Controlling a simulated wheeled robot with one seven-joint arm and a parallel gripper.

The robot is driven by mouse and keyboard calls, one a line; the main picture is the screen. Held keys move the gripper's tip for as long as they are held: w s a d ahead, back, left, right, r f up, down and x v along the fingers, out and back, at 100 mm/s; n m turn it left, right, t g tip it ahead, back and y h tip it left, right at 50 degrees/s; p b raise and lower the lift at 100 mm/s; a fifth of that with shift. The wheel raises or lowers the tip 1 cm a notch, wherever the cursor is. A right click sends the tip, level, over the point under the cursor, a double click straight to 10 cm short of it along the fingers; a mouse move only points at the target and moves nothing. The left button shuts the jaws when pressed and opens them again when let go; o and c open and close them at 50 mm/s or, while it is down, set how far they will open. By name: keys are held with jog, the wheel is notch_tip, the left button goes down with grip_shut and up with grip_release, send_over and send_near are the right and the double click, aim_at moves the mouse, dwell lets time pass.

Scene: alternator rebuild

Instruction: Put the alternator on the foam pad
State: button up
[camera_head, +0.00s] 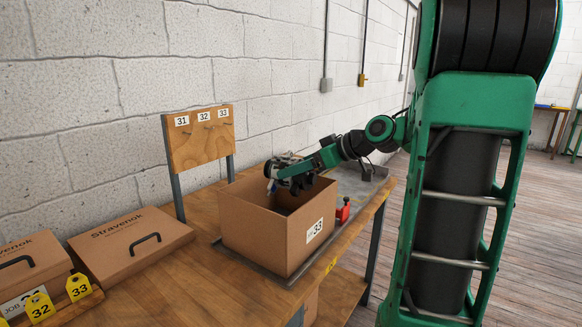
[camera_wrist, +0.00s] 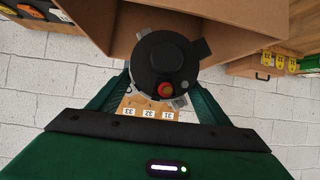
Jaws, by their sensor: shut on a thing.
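The alternator (camera_wrist: 168,60) is a round dark body with a reddish centre and grey metal edges, held between the fingers of my gripper (camera_wrist: 163,82) in the wrist view. In the head view, my gripper (camera_head: 284,171) is over the open cardboard box (camera_head: 262,237), near its far left rim, and a silvery part of the alternator (camera_head: 277,163) shows there. The box is labelled 33, and its wall also shows in the wrist view (camera_wrist: 245,12). I cannot make out a foam pad; most of the box's inside is hidden.
The box stands on a grey plate on a wooden bench (camera_head: 165,285). A red object (camera_head: 343,211) is beside it. A hook board (camera_head: 198,140) numbered 31 to 33 stands behind. Closed Stravenok boxes (camera_head: 130,245) and yellow tags (camera_head: 79,287) are at left.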

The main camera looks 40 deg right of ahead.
jog(key=shift+w+d+f, duration=0.5)
jog(key=shift+w+d, duration=0.15)
jog(key=shift+d, duration=0.1)
jog(key=shift+w+d+f, duration=0.45)
jog(key=shift+w+d, duration=0.15)
jog(key=shift+d, duration=0.1)
jog(key=shift+f, duration=1.95)
jog(key=shift+f, duration=0.65)
jog(key=o, duration=2.1)
jog(key=shift+s+f, duration=0.1)
jog(key=shift+f, duration=0.1)
jog(key=shift+r, duration=0.3)
jog(key=v, duration=1.2)
jog(key=shift+r, duration=0.3)
